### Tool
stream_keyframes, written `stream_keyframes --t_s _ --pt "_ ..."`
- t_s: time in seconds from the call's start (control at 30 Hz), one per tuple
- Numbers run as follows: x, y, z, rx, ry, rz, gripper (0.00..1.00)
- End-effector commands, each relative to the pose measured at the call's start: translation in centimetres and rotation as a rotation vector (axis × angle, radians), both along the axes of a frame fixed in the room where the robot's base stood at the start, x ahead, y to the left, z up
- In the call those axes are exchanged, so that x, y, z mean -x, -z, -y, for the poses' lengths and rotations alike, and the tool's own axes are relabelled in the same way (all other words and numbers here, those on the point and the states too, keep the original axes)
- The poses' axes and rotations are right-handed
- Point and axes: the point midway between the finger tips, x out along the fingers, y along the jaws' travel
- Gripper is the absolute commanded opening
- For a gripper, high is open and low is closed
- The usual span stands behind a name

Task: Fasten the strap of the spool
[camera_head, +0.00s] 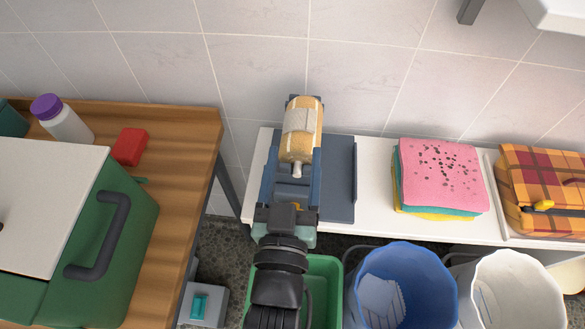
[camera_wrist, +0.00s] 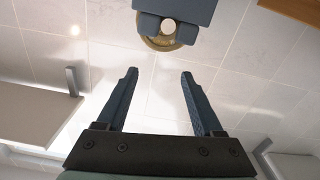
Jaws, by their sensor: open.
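The spool (camera_head: 288,148) is a tan roll with a pale axle end, held in a dark blue-grey stand at the back of the white shelf. A pale band (camera_head: 300,122), seemingly the strap, lies across its upper face; I cannot tell whether its end is loose. In the wrist view the spool's round end (camera_wrist: 157,43) shows at the top, partly hidden by a blue-grey block (camera_wrist: 180,10). My gripper (camera_head: 294,157) is open, in front of the spool or below it in the head view. Its two blue fingers (camera_wrist: 158,72) stand apart with nothing between them in the wrist view.
The stand's blue-grey base plate (camera_head: 340,185) lies on the white shelf (camera_head: 376,190). Folded pink and teal towels (camera_head: 440,172) and a plaid case (camera_head: 540,185) are to the right. Blue (camera_head: 405,260) and white bins stand below. A wooden table (camera_head: 190,135) with a green box is left.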

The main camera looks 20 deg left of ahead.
Motion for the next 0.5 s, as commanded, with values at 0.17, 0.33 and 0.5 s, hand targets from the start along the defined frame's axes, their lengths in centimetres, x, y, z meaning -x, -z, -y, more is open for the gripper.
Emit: stream_keyframes --t_s 0.17,0.33,0.5 --pt "1.23 0.03 0.24 0.000 0.000 -0.001 0.68" --pt "1.44 -0.08 0.29 0.001 0.000 0.001 0.68" --pt "1.42 -0.08 0.29 0.001 0.000 0.001 0.68"
